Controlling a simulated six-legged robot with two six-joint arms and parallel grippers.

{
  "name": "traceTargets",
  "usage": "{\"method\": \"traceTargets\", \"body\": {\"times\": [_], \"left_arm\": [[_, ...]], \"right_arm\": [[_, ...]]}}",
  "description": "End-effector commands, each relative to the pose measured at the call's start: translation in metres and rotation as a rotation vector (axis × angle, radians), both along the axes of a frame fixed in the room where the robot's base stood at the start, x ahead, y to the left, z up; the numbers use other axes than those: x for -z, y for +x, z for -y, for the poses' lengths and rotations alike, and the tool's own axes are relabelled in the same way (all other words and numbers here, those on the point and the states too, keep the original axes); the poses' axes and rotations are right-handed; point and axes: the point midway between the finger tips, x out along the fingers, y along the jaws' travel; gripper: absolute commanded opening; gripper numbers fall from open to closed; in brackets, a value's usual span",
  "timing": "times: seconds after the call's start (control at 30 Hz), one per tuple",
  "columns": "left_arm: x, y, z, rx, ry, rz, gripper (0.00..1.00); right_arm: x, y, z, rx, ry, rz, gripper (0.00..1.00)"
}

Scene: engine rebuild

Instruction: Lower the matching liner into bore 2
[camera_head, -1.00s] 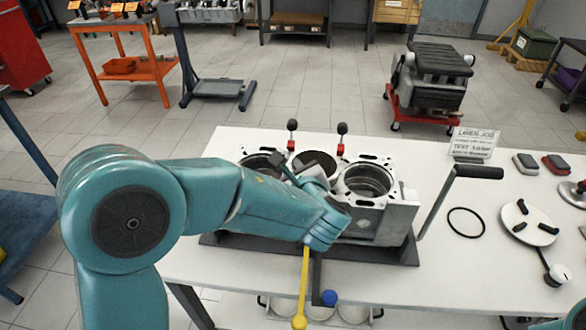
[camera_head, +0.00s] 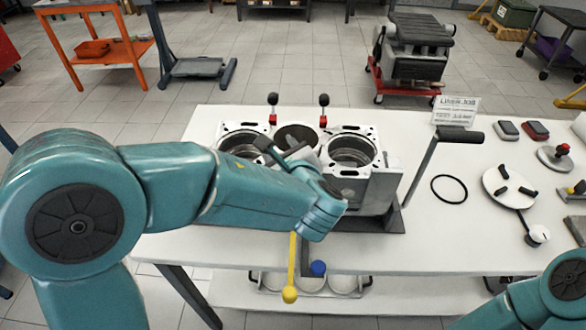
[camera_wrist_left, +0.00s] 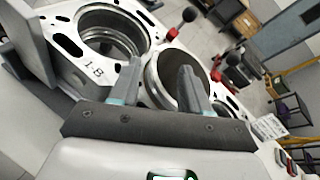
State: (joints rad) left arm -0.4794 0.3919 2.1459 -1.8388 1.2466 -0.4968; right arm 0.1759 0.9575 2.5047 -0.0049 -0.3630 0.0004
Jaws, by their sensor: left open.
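The engine block (camera_head: 370,190) stands on the bench with a row of bores in its top. A thin-walled grey liner (camera_head: 308,134) is at the middle bore, between two hold-downs; it also shows in the left wrist view (camera_wrist_left: 152,78). How deep it sits is hard to tell. My left gripper (camera_head: 283,149) is open at the liner's near side. In the left wrist view the gripper (camera_wrist_left: 158,82) has one finger in front of the liner's mouth and the other left of its wall. Contact cannot be told. My right gripper is out of view.
Black-knobbed red hold-downs (camera_head: 272,110) stand behind the middle bore. A crank handle (camera_head: 462,135) rises right of the block. A black ring (camera_head: 449,189) and a white round plate (camera_head: 509,176) lie farther right. White cylinders (camera_head: 311,281) sit on the shelf below.

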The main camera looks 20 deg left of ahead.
Motion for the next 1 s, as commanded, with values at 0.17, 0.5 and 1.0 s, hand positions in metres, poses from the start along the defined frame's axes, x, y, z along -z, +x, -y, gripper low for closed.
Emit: {"method": "traceTargets", "body": {"times": [0.17, 0.5, 1.0], "left_arm": [[-0.017, -0.038, 0.03, 0.008, 0.0, 0.004, 0.46], [-0.038, -0.086, 0.062, 0.002, 0.001, 0.002, 0.46], [-0.04, -0.091, 0.066, -0.001, 0.0, 0.001, 0.46]], "right_arm": [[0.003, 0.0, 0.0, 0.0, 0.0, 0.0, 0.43], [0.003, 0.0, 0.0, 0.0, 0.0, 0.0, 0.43], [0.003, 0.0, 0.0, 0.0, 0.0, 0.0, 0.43]]}}
